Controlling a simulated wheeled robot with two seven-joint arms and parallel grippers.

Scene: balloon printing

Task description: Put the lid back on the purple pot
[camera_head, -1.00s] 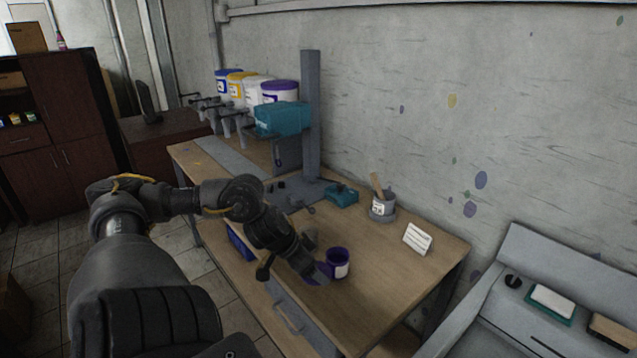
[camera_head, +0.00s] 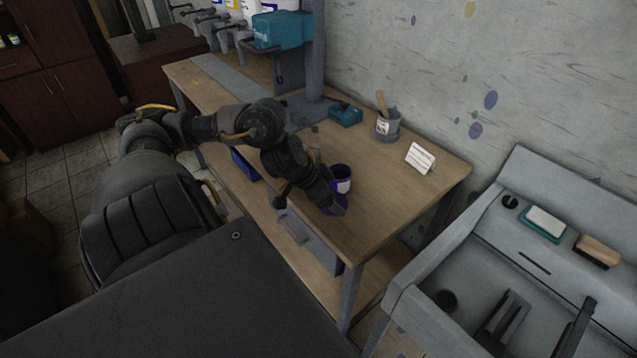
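The purple pot (camera_head: 342,173), with a white label, stands open and upright on the wooden table near its front edge. My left gripper (camera_head: 331,203) is just in front of the pot, low over the table. A purple lid (camera_head: 337,208) shows at its fingertips and appears held between them. The fingers hide part of the lid, and I cannot tell whether it touches the table. My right gripper is out of view.
A grey cup with a brush (camera_head: 386,127), a white card (camera_head: 420,158) and a teal block (camera_head: 345,114) stand farther back on the table (camera_head: 395,195). Large paint tubs (camera_head: 279,5) are at the far end. A grey sink unit (camera_head: 480,262) is at the right.

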